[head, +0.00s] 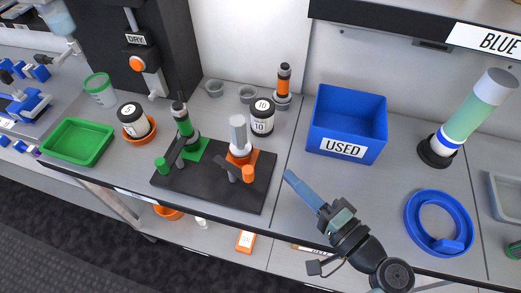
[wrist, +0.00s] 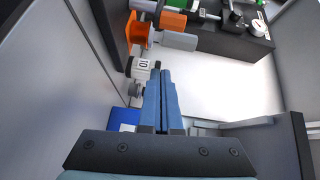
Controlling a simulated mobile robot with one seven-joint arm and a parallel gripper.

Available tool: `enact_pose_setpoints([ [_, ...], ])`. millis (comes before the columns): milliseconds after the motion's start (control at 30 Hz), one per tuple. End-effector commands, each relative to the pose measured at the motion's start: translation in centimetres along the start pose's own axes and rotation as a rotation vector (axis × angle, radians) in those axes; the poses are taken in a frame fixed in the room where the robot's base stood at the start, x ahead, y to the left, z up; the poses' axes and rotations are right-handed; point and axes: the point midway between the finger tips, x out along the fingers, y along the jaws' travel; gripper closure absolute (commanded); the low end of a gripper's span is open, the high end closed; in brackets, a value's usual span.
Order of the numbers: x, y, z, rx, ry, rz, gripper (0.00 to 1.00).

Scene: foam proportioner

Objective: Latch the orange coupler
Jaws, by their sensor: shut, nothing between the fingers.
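The orange coupler (head: 240,156) stands on the right part of a black base plate (head: 212,182), with a grey cylinder upright in it. Its dark lever has an orange end (head: 248,174) and points toward the front. A green coupler (head: 184,140) with its own lever stands on the left of the plate. My gripper (head: 289,175) is shut and empty, to the right of the plate and apart from it. In the wrist view its blue fingers (wrist: 161,75) lie together, with orange parts (wrist: 138,30) beyond their tips. Which lever position is latched cannot be told.
A blue USED bin (head: 346,125) stands behind and right of my gripper. A black-and-white jar (head: 262,117) and an orange-banded fitting (head: 283,87) stand behind the coupler. A blue ring (head: 440,223) lies at right. The bench between plate and bin is clear.

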Motion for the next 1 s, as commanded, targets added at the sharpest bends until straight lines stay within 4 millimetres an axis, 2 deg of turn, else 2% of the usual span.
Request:
enact_pose_setpoints([
  [33, -0.6, -0.6, 0.2, 0.032, 0.000, -0.015, 1.00],
  [200, -1.5, -0.7, 0.7, 0.082, -0.003, -0.050, 1.00],
  [633, -1.2, -0.6, 0.7, 0.084, -0.004, -0.053, 1.00],
  [767, 0.3, -0.8, 0.7, 0.083, -0.007, -0.054, 1.00],
  [1000, 5.2, -1.1, 0.7, 0.083, -0.007, -0.052, 1.00],
])
